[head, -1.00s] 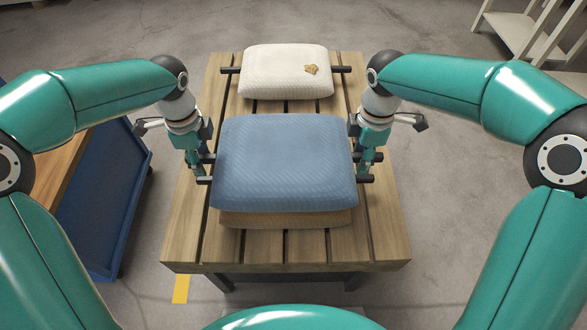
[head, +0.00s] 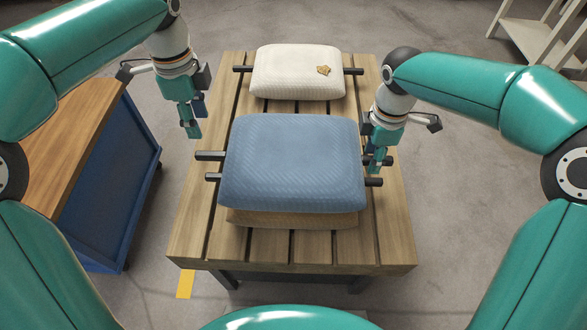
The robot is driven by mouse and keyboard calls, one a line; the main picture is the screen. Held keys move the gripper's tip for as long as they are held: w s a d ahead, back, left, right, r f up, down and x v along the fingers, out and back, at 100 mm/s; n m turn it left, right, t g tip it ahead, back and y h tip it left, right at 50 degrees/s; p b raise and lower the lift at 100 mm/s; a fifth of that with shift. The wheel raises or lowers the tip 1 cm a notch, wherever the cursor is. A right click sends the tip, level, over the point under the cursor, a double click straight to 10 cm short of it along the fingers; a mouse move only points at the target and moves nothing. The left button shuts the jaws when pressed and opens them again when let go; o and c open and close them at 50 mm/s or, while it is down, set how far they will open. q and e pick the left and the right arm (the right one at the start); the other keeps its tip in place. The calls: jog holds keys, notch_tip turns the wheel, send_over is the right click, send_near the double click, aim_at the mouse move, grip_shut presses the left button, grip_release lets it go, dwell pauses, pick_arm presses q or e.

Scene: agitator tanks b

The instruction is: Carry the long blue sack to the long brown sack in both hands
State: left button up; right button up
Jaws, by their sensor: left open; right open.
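The long blue sack (head: 291,163) lies on top of the long brown sack (head: 290,218) on a slatted wooden table (head: 395,230). Dark bars stick out on both sides of the blue sack, with the left bar ends (head: 211,156) bare. Most of the brown sack is hidden beneath the blue one; its front edge shows. My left gripper (head: 193,130) is open and empty, above and to the left of the left bar ends, clear of the sack. My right gripper (head: 375,168) is open beside the sack's right edge, at the right bar ends; I cannot tell whether it touches them.
A white sack (head: 297,72) with a brown patch lies at the table's far end, with its own dark bar ends. A blue cabinet with a wooden top (head: 110,185) stands at the left. A pale shelf (head: 527,40) stands at the far right.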

notch_tip(320, 180, up, 11)
dwell(0.3)
notch_tip(320, 180, up, 7)
jog(key=p, duration=0.7)
jog(key=shift+r+p, duration=0.2)
jog(key=shift+p, duration=0.15)
